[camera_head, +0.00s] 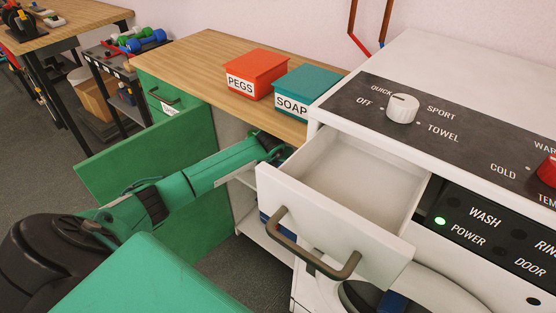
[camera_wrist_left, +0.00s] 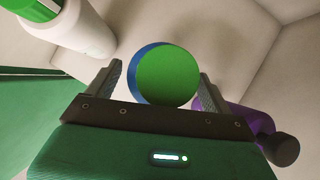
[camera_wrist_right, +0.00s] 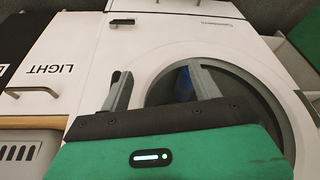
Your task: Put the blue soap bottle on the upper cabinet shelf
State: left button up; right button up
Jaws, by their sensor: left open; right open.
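In the left wrist view, a round green cap with a blue edge, seemingly the blue soap bottle (camera_wrist_left: 142,71) seen from its cap end, sits between the fingers of my left gripper (camera_wrist_left: 160,72). The gripper is open; whether a finger touches the bottle cannot be told. In the head view my left arm reaches into the cabinet (camera_head: 225,127), past its open green door (camera_head: 130,160); the fingers are hidden there. My right gripper (camera_wrist_right: 158,70) is open and empty before the round washer door (camera_wrist_right: 246,88). The upper shelf is mostly hidden.
A white bottle with a green top (camera_wrist_left: 85,30) and a purple bottle (camera_wrist_left: 240,117) flank the blue one. The open white drawer (camera_head: 320,215) juts out beside my left arm. A blue thing (camera_wrist_right: 184,85) shows at the washer door. PEGS (camera_head: 256,72) and SOAP (camera_head: 306,90) boxes stand on top.

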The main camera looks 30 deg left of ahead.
pick_arm(q)
jog(key=shift+r, duration=0.1)
pick_arm(e)
jog(key=shift+w, duration=0.1)
pick_arm(q)
jog(key=s+d, duration=0.4)
jog(key=s, duration=0.8)
jog(key=shift+r, duration=0.4)
pick_arm(e)
jog(key=shift+f, duration=0.4)
